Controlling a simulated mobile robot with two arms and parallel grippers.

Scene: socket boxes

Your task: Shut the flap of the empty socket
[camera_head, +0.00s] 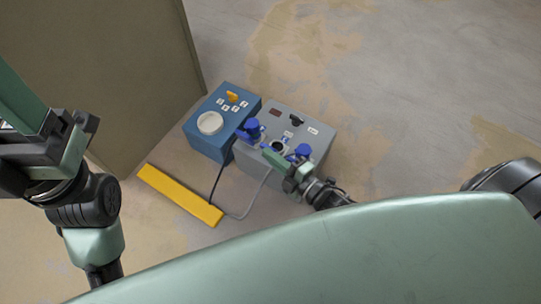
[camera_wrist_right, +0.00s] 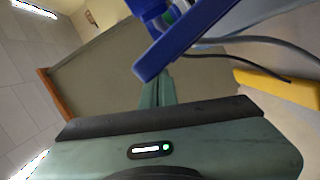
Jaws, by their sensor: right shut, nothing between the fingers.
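The grey socket box (camera_head: 318,142) stands on the floor with several sockets on top. A blue socket part (camera_head: 252,128) is at its left and another blue part (camera_head: 301,151) at its right. My right gripper (camera_head: 268,151) is shut and empty over the box's front part, beside the opening. In the right wrist view, a blue flap (camera_wrist_right: 188,38) stands tilted close to the gripper's green fingers (camera_wrist_right: 156,92); I cannot tell if they touch. My gripper hides part of the sockets.
A blue box (camera_head: 205,140) with a white dial (camera_head: 209,123) and an orange switch (camera_head: 232,96) stands left of the grey box. A yellow bar (camera_head: 180,195) lies in front, with cables near it. A tall panel (camera_head: 100,65) is at the left.

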